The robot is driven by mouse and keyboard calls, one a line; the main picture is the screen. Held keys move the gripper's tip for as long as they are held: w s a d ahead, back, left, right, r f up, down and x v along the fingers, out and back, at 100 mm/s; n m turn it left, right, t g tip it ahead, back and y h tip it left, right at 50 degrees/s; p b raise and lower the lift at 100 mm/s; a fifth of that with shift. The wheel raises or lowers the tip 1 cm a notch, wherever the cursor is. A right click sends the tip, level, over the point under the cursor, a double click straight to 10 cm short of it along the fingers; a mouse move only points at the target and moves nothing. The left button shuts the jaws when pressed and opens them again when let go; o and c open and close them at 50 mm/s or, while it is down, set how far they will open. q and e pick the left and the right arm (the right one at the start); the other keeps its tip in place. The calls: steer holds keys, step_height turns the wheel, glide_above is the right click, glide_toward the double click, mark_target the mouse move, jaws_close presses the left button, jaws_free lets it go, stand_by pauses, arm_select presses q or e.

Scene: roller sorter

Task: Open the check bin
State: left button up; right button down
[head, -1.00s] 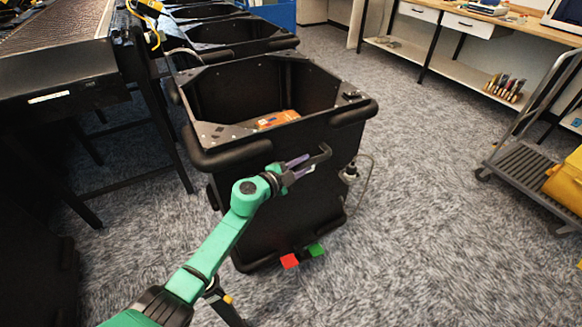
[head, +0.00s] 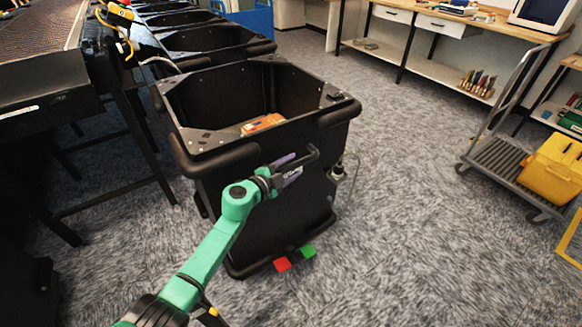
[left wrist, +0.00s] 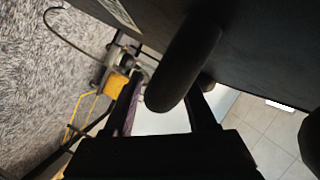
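The nearest black bin (head: 265,220) stands upright on the carpet, open at the top, with an orange packet (head: 262,124) inside. A dark bent handle (head: 312,154) sticks out from its front wall. My left gripper (head: 297,168) is at this handle, its purple-tipped fingers apart. In the left wrist view, a thick black bar (left wrist: 188,62) lies between the fingers of my left gripper (left wrist: 170,92); a gap shows beside it, and contact is unclear. My right gripper is out of view.
More black bins (head: 205,42) stand in a row behind, beside the roller table (head: 45,75) at left. Carpet between bin and cart is clear.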

arm_select(q)
steer(key=shift+s+a+r, duration=0.1)
steer(key=shift+s+a, duration=0.05)
steer(key=p+v, duration=0.2)
steer(key=v, duration=0.3)
steer(key=shift+r+p, duration=0.1)
steer(key=shift+p, duration=0.3)
steer(key=p, duration=0.1)
glide_toward(284, 171)
steer(key=shift+s+a+r, duration=0.1)
steer(key=shift+s+a, duration=0.25)
steer(key=shift+s, duration=0.2)
